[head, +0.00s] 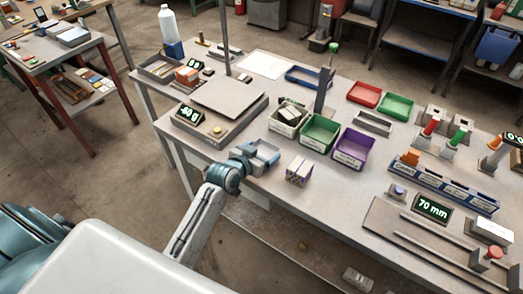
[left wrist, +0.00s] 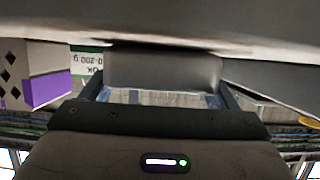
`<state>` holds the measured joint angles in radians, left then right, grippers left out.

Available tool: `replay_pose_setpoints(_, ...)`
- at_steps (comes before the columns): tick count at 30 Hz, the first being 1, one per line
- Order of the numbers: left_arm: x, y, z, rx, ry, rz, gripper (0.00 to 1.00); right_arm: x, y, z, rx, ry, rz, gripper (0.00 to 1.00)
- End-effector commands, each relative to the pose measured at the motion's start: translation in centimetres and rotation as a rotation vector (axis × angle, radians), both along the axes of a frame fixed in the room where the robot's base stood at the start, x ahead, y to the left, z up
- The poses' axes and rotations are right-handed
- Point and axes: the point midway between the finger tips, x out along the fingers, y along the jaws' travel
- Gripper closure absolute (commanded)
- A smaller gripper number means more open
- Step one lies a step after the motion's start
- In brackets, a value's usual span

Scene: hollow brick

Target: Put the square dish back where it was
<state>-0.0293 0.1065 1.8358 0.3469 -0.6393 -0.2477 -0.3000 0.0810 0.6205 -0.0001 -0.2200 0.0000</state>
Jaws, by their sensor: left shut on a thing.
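My left gripper (head: 264,156) is at the front edge of the bench, just in front of the weighing scale. In the left wrist view its fingers are shut on a grey, smooth-sided thing (left wrist: 163,70), which looks like the square dish. Only its near side shows there, so its full shape and contents are hidden. The hollow brick (head: 299,171), pale with purple sides and dark diamond holes, stands to the right of the gripper. It also shows at the left of the left wrist view (left wrist: 32,75). My right gripper is not in view.
Behind the brick stand a white bin (head: 286,120), a green bin (head: 318,134) and a purple bin (head: 352,150). A 70 mm display (head: 432,208) and rails lie at right.

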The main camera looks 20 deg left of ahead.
Motion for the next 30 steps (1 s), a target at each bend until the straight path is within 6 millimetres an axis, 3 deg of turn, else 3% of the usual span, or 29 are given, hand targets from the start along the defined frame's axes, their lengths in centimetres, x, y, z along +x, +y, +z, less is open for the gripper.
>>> replay_pose_setpoints(7,0.0,0.0,-0.2,0.000,0.000,0.000,0.41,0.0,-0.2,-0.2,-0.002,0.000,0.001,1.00)
replay_pose_setpoints(8,0.0,0.0,-0.2,0.000,0.000,0.000,0.17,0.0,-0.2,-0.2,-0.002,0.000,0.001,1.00)
replay_pose_setpoints(11,0.0,0.0,-0.2,0.000,0.000,0.000,0.00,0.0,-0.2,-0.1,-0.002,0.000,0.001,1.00)
replay_pose_setpoints(20,-0.2,0.0,0.1,0.000,-0.001,0.000,0.00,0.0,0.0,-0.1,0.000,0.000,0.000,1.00)
replay_pose_setpoints(23,-1.3,0.2,0.4,0.002,0.000,-0.001,0.00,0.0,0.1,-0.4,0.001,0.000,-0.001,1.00)
replay_pose_setpoints(30,-5.8,1.0,2.2,0.003,-0.001,-0.002,0.00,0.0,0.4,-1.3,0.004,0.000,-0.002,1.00)
